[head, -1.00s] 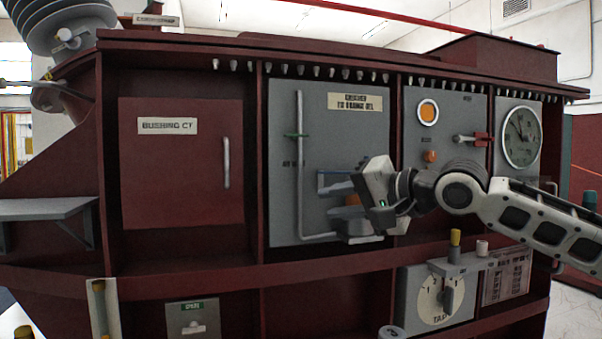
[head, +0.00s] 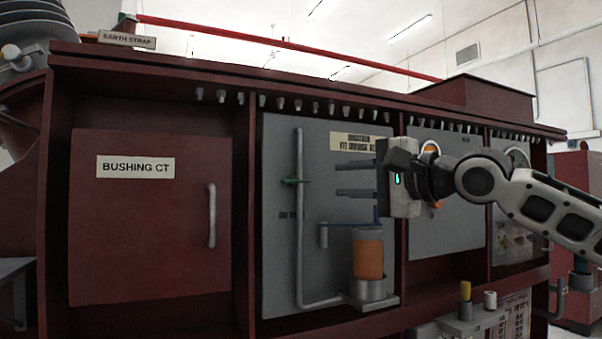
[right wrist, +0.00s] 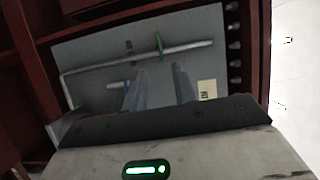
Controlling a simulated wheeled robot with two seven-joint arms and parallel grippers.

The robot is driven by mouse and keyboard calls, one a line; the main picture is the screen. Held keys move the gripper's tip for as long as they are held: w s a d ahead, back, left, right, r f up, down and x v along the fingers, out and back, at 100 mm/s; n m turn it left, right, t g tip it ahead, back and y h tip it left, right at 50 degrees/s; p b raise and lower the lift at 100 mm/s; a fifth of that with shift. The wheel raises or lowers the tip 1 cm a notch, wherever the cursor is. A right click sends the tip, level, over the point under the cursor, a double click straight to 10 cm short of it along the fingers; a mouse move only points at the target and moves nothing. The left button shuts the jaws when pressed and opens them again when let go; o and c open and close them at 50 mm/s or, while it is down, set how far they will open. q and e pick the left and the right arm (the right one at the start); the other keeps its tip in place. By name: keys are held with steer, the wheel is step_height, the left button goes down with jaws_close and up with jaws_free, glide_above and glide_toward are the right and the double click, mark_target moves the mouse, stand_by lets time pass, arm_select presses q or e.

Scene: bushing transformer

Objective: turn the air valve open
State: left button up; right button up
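The air valve appears to be the small green handle (head: 295,181) on the upright grey pipe (head: 300,235) of the grey panel. In the right wrist view the green handle (right wrist: 160,43) lies across the pipe, beyond the gap between the fingers. My right gripper (head: 338,180) is open and empty, its two fingers pointing left toward the handle. It is to the right of the handle at about the same height, apart from it. The right wrist view also shows the fingers (right wrist: 160,86) spread. The handle's small label is too blurred to read. My left gripper is not in view.
An orange cylinder (head: 368,258) in a grey cup stands below my right gripper, with a small blue-grey lever (head: 323,236) at its left. The red bushing CT door (head: 140,225) is farther left. A ledge with bolts (head: 330,108) overhangs the panel.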

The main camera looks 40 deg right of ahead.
mark_target(301, 181)
steer(key=w+p, duration=0.1)
steer(key=w, duration=0.2)
steer(key=w+p, duration=0.2)
steer(key=w, duration=0.1)
steer(key=w+p, duration=0.2)
steer(key=w, duration=0.1)
steer(key=shift+w+a+r, duration=0.15)
steer(key=shift+w+a, duration=0.05)
steer(key=shift+a, duration=0.2)
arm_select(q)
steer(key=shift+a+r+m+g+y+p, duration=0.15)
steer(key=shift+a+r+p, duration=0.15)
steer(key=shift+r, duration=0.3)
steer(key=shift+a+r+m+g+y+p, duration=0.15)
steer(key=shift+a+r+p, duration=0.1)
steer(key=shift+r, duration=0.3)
arm_select(e)
steer(key=shift+w+f, duration=0.2)
steer(key=shift+w, duration=0.4)
jaws_close()
